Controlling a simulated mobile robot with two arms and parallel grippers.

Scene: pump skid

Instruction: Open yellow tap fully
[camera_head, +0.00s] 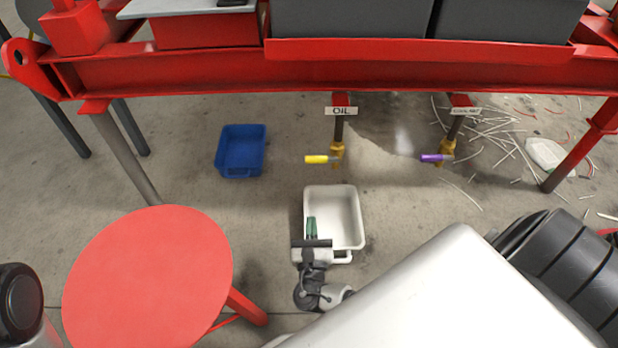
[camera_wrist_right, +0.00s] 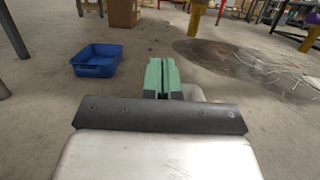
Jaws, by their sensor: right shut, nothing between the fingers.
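The tap with the yellow handle (camera_head: 317,159) hangs below the red beam under a plate reading OIL (camera_head: 341,111). Its handle points left, sideways from the brass body (camera_head: 337,151). My right gripper (camera_head: 311,222), with green fingers, is shut and empty over the near left part of the white tray, apart from the handle and nearer to me. The shut fingers show in the right wrist view (camera_wrist_right: 162,68). A yellowish upright part (camera_wrist_right: 197,18) stands beyond them there; I cannot tell whether it is the tap. My left gripper is not in view.
A white tray (camera_head: 347,190) lies on the floor below the tap. A second tap with a purple handle (camera_head: 433,157) hangs to the right. A blue bin (camera_head: 226,161) lies left. A red round stool (camera_head: 148,282) stands at near left. Pale strips litter the right floor.

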